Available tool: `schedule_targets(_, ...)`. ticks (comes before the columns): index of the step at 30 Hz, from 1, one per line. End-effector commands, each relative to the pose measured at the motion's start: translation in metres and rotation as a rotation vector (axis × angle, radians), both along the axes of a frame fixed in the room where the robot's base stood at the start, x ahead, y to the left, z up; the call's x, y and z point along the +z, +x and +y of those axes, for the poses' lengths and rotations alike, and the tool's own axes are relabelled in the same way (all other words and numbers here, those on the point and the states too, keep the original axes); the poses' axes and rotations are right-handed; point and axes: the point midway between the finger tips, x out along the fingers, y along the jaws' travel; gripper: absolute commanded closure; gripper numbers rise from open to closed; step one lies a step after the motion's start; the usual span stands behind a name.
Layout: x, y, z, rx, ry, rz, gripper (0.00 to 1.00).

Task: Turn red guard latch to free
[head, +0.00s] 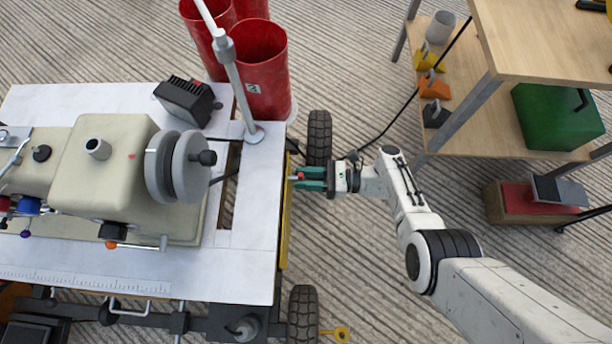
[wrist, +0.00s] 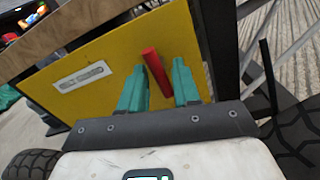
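The red guard latch (wrist: 155,68) is a short red bar on a yellow guard panel (wrist: 105,65), tilted slightly from upright in the wrist view. My gripper (wrist: 160,78) has its two teal fingers on either side of the latch. A gap shows between the latch and the right finger; whether the left finger touches it I cannot tell. In the head view my gripper (head: 300,178) is at the right side of the machine table, with a bit of red at its fingertips. The yellow panel (head: 285,225) shows there only as a thin edge.
The white table (head: 255,200) carries a beige machine (head: 105,150). Black wheels (head: 319,135) stand at the table's right side, above and below my gripper in the head view. Red bins (head: 262,70) stand behind. A wooden shelf unit (head: 540,40) is at right. Open carpet lies between.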

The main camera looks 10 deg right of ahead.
Motion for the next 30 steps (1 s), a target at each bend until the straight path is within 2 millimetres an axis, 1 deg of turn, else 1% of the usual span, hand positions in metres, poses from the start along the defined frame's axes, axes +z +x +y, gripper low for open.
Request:
schedule_targets(1, 0.0, 0.0, 0.0, 0.0, 0.0, 0.0, 0.63)
schedule_targets(3, 0.0, 0.0, 0.0, 0.0, 0.0, -0.001, 0.58)
schedule_targets(10, 0.0, 0.0, -0.001, 0.0, 0.0, -0.002, 0.58)
schedule_targets(14, 0.0, -0.001, -0.01, -0.004, 0.0, -0.002, 0.58)
schedule_targets(17, 0.0, -0.004, -0.025, -0.005, 0.0, -0.001, 0.58)
schedule_targets(24, -0.001, -0.012, -0.071, -0.006, -0.001, -0.002, 0.58)
schedule_targets(27, -0.001, -0.016, -0.086, -0.004, 0.0, -0.002, 0.58)
schedule_targets(30, -0.001, -0.018, -0.097, -0.002, -0.001, -0.002, 0.58)
